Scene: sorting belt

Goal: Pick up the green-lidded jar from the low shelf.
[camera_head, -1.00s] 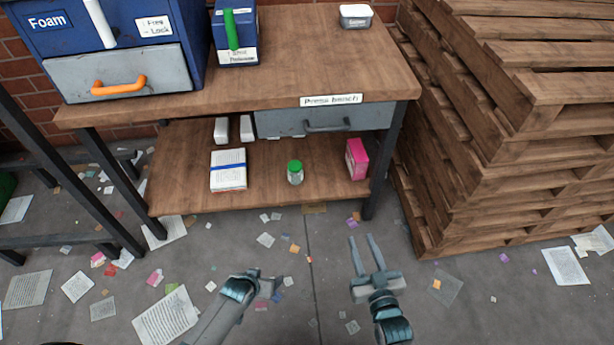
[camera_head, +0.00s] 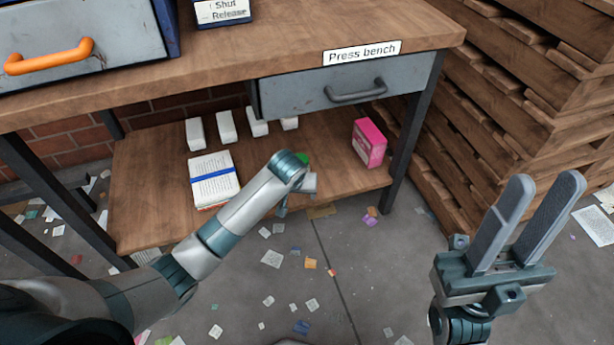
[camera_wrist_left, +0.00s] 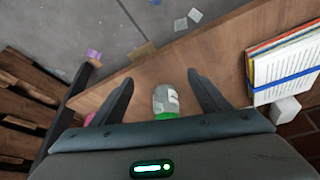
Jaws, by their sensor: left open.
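The jar with the green lid stands on the low shelf (camera_head: 150,208) of the bench. In the head view my left wrist hides most of it, and only a bit of the green lid (camera_head: 304,159) shows. In the left wrist view the clear jar (camera_wrist_left: 166,98) appears between the two fingers of my left gripper (camera_wrist_left: 160,76), with a gap on each side. This left gripper is open and empty. In the head view its fingers are mostly hidden behind the wrist. My right gripper (camera_head: 544,182) is open and empty, in front of the pallets.
A pink box (camera_head: 368,143) stands to the right on the shelf, and a stack of papers with a blue band (camera_head: 213,180) lies to the left. Several white blocks (camera_head: 227,126) stand behind. A drawer (camera_head: 300,98) hangs above. Wooden pallets (camera_head: 480,90) rise at the right.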

